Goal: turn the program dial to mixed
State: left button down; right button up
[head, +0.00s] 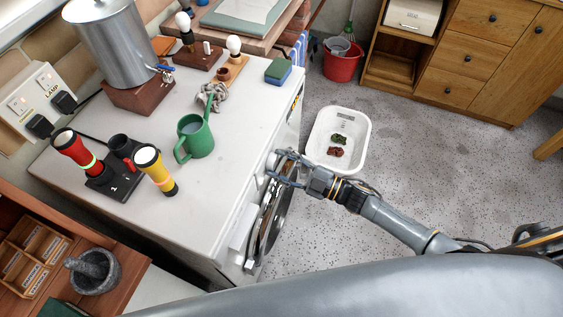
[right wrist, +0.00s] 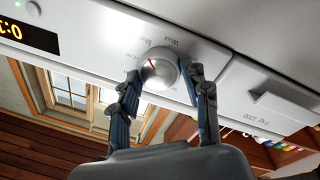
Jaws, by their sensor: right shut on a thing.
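The program dial (right wrist: 160,70) is a round silver knob on the white front panel of the washing machine (head: 232,215). A red mark on the dial points up and left in the right wrist view. Printed words ring the dial; "Wool" is legible above it, while the others are too small or blurred to read surely. My right gripper (head: 279,169) is at the upper front of the machine. In the right wrist view its two fingers (right wrist: 161,80) stand on either side of the dial, shut on it. In the head view the gripper hides the dial. My left gripper is out of view.
A lit display (right wrist: 25,33) and a drawer front (right wrist: 285,105) flank the dial. On the machine's top stand a green watering can (head: 195,138), torches (head: 155,170) and a metal cylinder (head: 112,45). A white basin (head: 360,132) sits on the floor beyond my right gripper.

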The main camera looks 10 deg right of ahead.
jog(key=shift+f+m, duration=0.1)
jog(key=shift+m, duration=0.2)
dwell(0.4)
jog(key=o, duration=1.2)
jog(key=shift+c, duration=0.2)
jog(key=v, duration=1.2)
